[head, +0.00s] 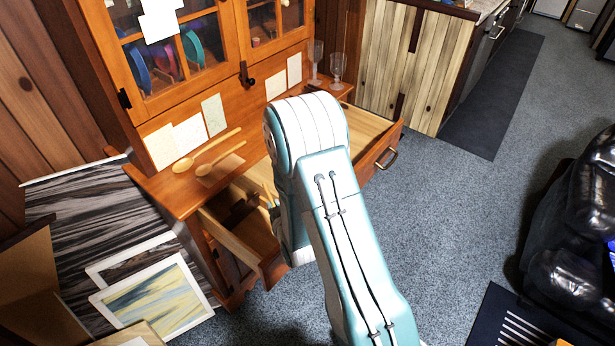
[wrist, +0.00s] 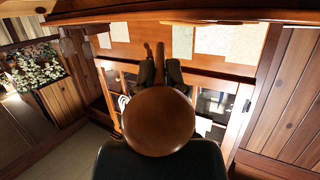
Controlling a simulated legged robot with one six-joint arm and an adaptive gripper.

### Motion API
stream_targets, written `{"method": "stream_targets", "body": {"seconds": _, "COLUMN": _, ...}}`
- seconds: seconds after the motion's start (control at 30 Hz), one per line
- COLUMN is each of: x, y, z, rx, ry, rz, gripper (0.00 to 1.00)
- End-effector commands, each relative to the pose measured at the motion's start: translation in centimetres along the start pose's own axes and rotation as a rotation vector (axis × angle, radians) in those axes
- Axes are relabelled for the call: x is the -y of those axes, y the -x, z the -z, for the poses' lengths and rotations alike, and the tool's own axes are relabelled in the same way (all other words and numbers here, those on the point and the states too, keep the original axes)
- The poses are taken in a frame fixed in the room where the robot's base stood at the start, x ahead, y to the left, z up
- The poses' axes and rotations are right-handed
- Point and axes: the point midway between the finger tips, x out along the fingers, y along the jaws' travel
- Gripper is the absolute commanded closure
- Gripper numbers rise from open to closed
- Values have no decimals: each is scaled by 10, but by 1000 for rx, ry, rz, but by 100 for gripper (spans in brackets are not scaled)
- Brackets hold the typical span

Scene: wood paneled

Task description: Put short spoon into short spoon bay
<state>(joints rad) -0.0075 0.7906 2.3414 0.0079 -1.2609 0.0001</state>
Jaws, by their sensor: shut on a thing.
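In the wrist view my gripper (wrist: 160,73) is shut on a brown wooden spoon (wrist: 160,122). Its round bowl is close to the camera and its handle runs between the fingers and out past them. Whether it is the short one cannot be told. In the head view my arm hides most of the gripper and the held spoon. A long wooden spoon (head: 185,164) lies on the cabinet ledge, with a second spoon shape (head: 205,169) beside it. An open drawer (head: 250,250) is left of my arm. I cannot make out which compartment is the short spoon bay.
Another open drawer (head: 385,150) shows right of my arm. Two glasses (head: 337,66) stand on the ledge's right end. Glass cabinet doors (head: 190,50) rise behind. Framed pictures (head: 150,295) lean at lower left. A black leather seat (head: 570,250) is at right; carpet between is clear.

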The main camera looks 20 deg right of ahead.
Motion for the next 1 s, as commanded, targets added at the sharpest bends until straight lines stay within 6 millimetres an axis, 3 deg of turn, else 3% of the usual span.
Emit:
{"method": "stream_targets", "body": {"seconds": 0.03, "x": 0, "y": 0, "z": 0, "rx": 0, "ry": 0, "rz": 0, "gripper": 73}}
{"method": "stream_targets", "body": {"seconds": 0.1, "x": 0, "y": 0, "z": 0, "rx": 0, "ry": 0, "rz": 0, "gripper": 46}}
{"method": "stream_targets", "body": {"seconds": 0.57, "x": 0, "y": 1, "z": 5, "rx": -1, "ry": 0, "rz": 0, "gripper": 46}}
{"method": "stream_targets", "body": {"seconds": 1.0, "x": 0, "y": 19, "z": 67, "rx": -5, "ry": 1, "rz": 0, "gripper": 46}}
